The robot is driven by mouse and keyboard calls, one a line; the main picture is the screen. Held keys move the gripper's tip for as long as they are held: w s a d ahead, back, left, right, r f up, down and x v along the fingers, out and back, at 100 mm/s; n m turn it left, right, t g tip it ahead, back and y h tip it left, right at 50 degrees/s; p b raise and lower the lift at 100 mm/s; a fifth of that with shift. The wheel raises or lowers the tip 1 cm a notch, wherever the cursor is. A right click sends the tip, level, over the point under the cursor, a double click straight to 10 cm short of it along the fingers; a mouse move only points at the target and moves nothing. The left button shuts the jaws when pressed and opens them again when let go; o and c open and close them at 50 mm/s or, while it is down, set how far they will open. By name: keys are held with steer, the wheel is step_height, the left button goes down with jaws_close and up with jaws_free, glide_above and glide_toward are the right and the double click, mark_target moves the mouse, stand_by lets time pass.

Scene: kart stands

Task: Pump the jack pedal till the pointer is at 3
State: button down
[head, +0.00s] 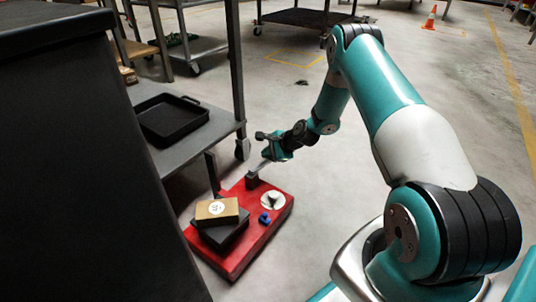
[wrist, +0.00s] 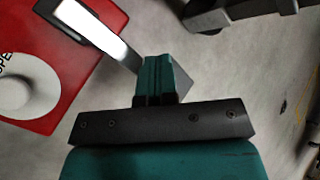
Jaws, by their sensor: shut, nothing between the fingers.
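The red jack base (head: 262,233) stands on the floor; its corner also shows in the wrist view (wrist: 105,12). A dark post (head: 252,180) at its far edge carries the pale pedal bar (head: 262,166), which slants up toward my gripper. On the base is a white dial (head: 273,200) with a dark mark; its numbers and pointer reading are too small to tell. My gripper (head: 270,155) is shut and empty at the pedal's outer end. In the wrist view, the teal fingers (wrist: 165,75) overlap the end of the pedal (wrist: 98,35); I cannot tell whether they touch.
A cardboard box (head: 217,210) sits on the jack's dark platform (head: 222,236). A blue knob (head: 264,218) is beside the dial. A metal table (head: 205,143) holding a black tray (head: 172,120) stands to the left. The floor right of the jack is clear.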

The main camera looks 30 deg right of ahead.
mark_target(267, 161)
steer(key=shift+d+f+b, duration=0.25)
steer(key=shift+f+b, duration=0.1)
steer(key=shift+f, duration=0.35)
stand_by(0.4)
stand_by(0.3)
steer(key=r+p, duration=0.1)
steer(key=a+r+p, duration=0.1)
steer(key=shift+s+r+p, duration=0.1)
steer(key=shift+r+p, duration=0.15)
steer(key=shift+p, duration=0.1)
steer(key=shift+r+p, duration=1.05)
steer(key=shift+r, duration=0.05)
steer(key=r+p, duration=0.4)
steer(key=r, duration=0.1)
steer(key=shift+a+p, duration=0.2)
steer(key=shift+p, duration=0.2)
